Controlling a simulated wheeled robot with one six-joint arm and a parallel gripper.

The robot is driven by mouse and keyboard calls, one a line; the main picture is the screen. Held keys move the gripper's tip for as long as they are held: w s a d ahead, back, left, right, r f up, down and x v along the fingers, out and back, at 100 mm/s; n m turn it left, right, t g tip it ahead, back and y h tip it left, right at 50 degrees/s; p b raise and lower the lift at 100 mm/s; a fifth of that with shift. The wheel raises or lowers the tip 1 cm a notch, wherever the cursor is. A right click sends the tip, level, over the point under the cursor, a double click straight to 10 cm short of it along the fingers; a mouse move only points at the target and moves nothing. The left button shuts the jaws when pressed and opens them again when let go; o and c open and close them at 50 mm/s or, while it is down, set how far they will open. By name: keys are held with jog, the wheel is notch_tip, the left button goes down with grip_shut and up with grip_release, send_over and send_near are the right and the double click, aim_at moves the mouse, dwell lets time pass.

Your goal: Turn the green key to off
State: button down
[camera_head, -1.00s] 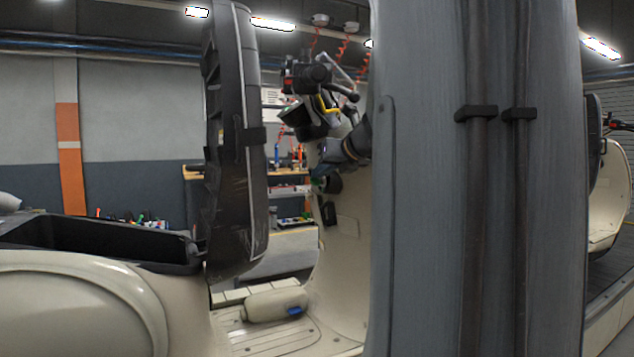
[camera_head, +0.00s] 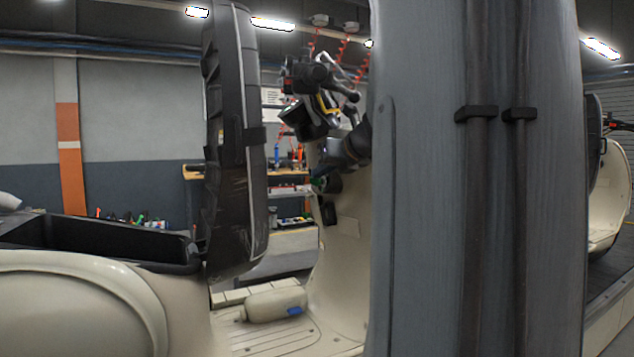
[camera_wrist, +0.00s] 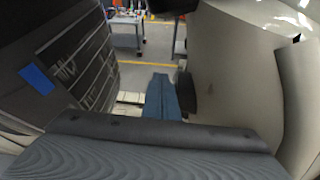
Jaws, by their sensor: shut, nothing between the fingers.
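The green key shows only as a small green patch (camera_head: 319,186) on a dark round part on the cream inner panel, in the head view. Its turned position cannot be read. In the wrist view, my gripper (camera_wrist: 163,82) shows as blue-grey fingers, shut and empty, reaching forward between the black seat and the cream panel. A dark round part (camera_wrist: 184,92) stands close to the right of the fingers; whether they touch cannot be told. I cannot make out the key's green there. In the head view my fingertips are hard to separate from the dark parts near the key.
The raised black seat (camera_head: 236,145) stands left of the cream panel (camera_head: 342,255). Dark handlebar parts (camera_head: 308,80) are above the key. A pale container (camera_head: 272,304) lies on the footboard. A grey column covers the right of the head view. A workbench (camera_head: 283,172) is behind.

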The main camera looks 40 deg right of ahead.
jog(key=shift+w+f, duration=0.1)
jog(key=shift+f, duration=0.25)
dwell(0.5)
jog(key=r+p+v, duration=0.1)
jog(key=p+v, duration=0.3)
jog(key=v, duration=0.5)
jog(key=shift+w, duration=0.2)
dwell(0.8)
jog(key=shift+f, duration=0.1)
dwell(0.5)
